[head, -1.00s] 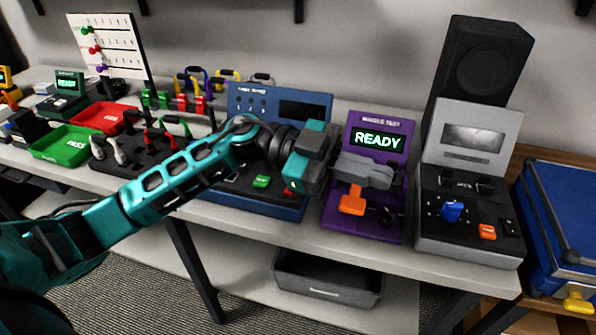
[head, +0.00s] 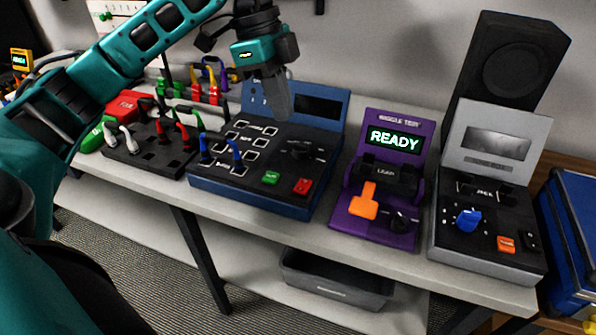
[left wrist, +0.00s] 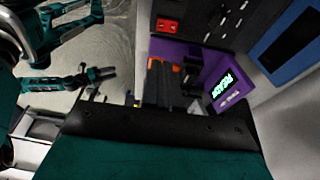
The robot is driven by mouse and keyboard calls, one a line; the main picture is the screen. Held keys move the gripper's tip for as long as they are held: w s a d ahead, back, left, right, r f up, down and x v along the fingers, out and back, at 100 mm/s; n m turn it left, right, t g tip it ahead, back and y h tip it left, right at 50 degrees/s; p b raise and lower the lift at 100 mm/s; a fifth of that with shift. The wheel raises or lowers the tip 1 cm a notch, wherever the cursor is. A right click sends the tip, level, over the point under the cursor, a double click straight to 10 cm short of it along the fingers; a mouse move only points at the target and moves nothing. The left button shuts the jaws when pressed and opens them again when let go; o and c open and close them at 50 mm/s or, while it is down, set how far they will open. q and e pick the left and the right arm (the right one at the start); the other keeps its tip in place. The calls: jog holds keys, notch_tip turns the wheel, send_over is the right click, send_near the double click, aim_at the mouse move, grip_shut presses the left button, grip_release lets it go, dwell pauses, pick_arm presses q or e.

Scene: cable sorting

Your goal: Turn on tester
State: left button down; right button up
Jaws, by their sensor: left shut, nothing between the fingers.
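A blue tester (head: 245,197) stands mid-table with a dark screen (head: 317,105), a dark knob (head: 300,152), a green button (head: 270,178) and a red button (head: 303,186). To its right is a purple tester (head: 372,235) with a lit READY screen (head: 394,140), an orange lever (head: 364,203) and a dark knob (head: 401,222). A grey tester (head: 488,262) has a blue knob (head: 467,219) and an orange switch (head: 505,243). My left gripper (head: 279,108) is shut and empty, pointing down above the blue tester's back. In the left wrist view, my right gripper (left wrist: 92,76) shows small; its jaws are unclear.
Red (head: 124,104) and green (head: 92,140) trays lie further left. A black speaker-like box (head: 513,60) stands behind the grey tester. A grey bin (head: 336,284) sits below.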

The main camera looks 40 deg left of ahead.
pick_arm(q)
jog(key=shift+f, duration=0.1)
jog(key=b, duration=0.1)
send_over(302, 190)
jog(key=a, duration=0.1)
notch_tip(302, 190, down, 12)
jog(key=shift+s+a+f, duration=0.1)
jog(key=shift+f, duration=0.6)
pick_arm(e)
jog(key=shift+f, duration=0.5)
